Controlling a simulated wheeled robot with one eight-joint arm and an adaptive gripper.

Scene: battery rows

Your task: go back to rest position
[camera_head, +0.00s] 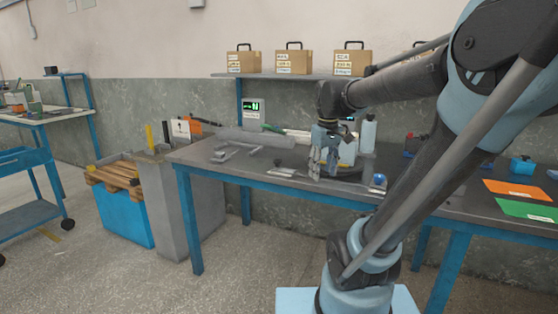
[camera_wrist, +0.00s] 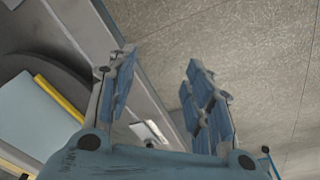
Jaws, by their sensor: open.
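My gripper (camera_head: 323,166) hangs pointing down over the front part of the grey workbench (camera_head: 235,170) in the head view. In the wrist view my gripper (camera_wrist: 160,90) shows its blue-padded fingers spread apart, with nothing between them. Below and beyond the fingers, the wrist view shows the bench's front edge and the speckled floor (camera_wrist: 240,40). A dark round thing (camera_wrist: 50,75) and a pale block with a yellow edge (camera_wrist: 35,115) lie to the left there. My arm hides part of the bench on the right in the head view.
A white container (camera_head: 348,152) and a spray bottle (camera_head: 368,134) stand close behind my gripper. A grey roll (camera_head: 255,137) lies to its left. Cardboard boxes (camera_head: 294,62) sit on a shelf above. Orange (camera_head: 515,189) and green (camera_head: 525,209) sheets lie at right.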

